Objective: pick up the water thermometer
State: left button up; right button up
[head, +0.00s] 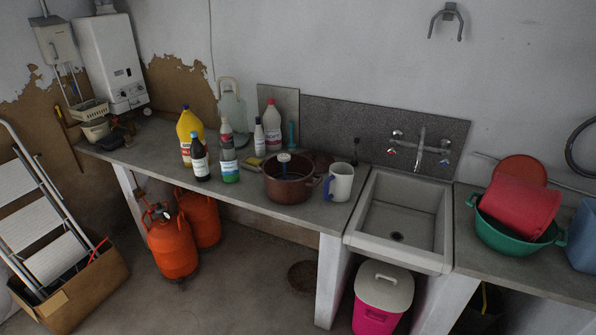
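A small round piece with a pale face and blue edge (284,158) shows at the back of the brown pot (290,191), with a thin stem running down into the pot. It looks like a dial thermometer, but it is too small to be sure. A slim upright teal object (291,135) stands behind the pot near the wall; I cannot tell what it is. The pot stands on the grey counter, left of a white mug (340,182). Neither of my grippers is in view.
A sink (402,217) lies to the right, then a green basin (512,236). The counter front (235,195) left of the pot is clear.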

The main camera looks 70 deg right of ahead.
aim_at(283, 158)
jog(key=z, duration=0.85)
jog(key=i, duration=0.85)
jog(key=z, duration=1)
